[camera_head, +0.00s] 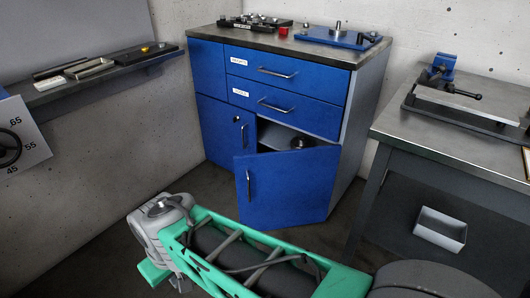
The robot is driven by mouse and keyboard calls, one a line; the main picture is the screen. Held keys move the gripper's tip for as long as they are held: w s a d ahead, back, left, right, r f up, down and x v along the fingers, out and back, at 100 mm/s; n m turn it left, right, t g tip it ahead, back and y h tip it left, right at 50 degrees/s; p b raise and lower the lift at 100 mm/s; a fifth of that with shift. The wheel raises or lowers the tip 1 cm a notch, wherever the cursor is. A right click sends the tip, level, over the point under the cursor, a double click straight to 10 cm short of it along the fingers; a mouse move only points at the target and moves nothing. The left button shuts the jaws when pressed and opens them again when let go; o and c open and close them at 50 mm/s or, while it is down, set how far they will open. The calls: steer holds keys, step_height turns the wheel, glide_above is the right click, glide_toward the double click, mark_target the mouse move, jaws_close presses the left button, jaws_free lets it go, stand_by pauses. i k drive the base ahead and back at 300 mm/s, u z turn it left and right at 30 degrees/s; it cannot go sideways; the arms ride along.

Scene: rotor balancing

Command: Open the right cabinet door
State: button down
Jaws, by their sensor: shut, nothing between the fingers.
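The blue cabinet (210,70) stands against the back wall. Its right door (288,190) is swung outward, hinged on its right side. Its free left edge stands out from the cabinet front, with a vertical bar handle (249,186) near it. Above the door a dark gap shows part of the inside, with a round metal part (299,142) in it. The left door (214,130) looks closed; part of it is hidden behind the right door. My green and grey arm crosses the bottom foreground, apart from the door in the picture.
Two closed drawers (283,75) sit above the doors. A grey workbench (450,140) with a blue vise (440,70) and an open metal bin (440,229) stands at right. A wall shelf (100,84) with tools is at left. Floor is clear left of the door.

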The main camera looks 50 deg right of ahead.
mark_target(289, 188)
steer(key=z, duration=0.35)
steer(key=i, duration=1.5)
steer(key=u, duration=0.15)
